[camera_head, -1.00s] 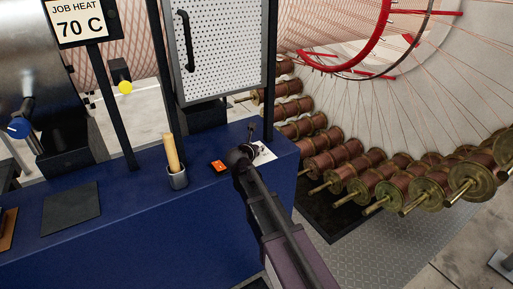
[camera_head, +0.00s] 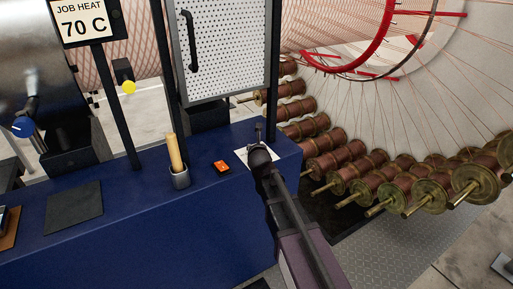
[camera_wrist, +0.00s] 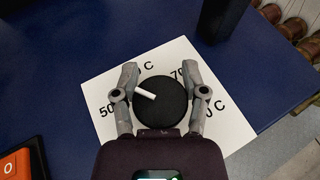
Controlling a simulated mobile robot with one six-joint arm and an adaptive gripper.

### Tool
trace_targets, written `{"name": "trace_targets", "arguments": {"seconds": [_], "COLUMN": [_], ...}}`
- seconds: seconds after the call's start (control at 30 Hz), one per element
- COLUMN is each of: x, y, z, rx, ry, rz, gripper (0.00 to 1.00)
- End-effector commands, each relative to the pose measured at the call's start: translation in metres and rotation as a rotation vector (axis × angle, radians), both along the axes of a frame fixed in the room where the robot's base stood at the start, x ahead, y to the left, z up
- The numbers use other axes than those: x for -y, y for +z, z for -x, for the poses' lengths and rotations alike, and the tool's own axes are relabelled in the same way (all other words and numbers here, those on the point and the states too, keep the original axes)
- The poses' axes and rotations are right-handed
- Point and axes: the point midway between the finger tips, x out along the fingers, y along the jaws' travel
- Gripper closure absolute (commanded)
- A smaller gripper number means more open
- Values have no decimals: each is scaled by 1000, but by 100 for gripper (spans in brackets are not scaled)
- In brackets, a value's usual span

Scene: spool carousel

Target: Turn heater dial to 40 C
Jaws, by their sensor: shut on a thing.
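The heater dial (camera_wrist: 161,103) is a round black knob with a white pointer, in the middle of the wrist view. It sits on a white plate (camera_wrist: 105,82), which also shows in the head view (camera_head: 241,157). The pointer slants to the picture's upper left, between the "50" and a mostly covered label at the top. "70" shows upper right and a partly covered "0 C" at right. My gripper (camera_wrist: 160,80) is shut on the dial, one finger on each side. In the head view my wrist hides the dial. A sign (camera_head: 86,22) reads "JOB HEAT 70 C".
An orange switch (camera_head: 221,167) is left of the plate on the blue bench (camera_head: 140,225). A cup (camera_head: 180,178) holding a wooden handle stands further left. A dark post (camera_wrist: 217,18) rises behind the dial. Copper spools (camera_head: 325,163) stand beyond the bench's right side.

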Motion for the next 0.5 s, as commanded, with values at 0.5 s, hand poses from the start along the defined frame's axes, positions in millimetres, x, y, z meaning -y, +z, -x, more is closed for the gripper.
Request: {"name": "trace_targets", "arguments": {"seconds": [0.5], "x": [-1], "y": [-1], "z": [2], "rx": [-5], "ry": [70], "rz": [1], "gripper": [91]}}
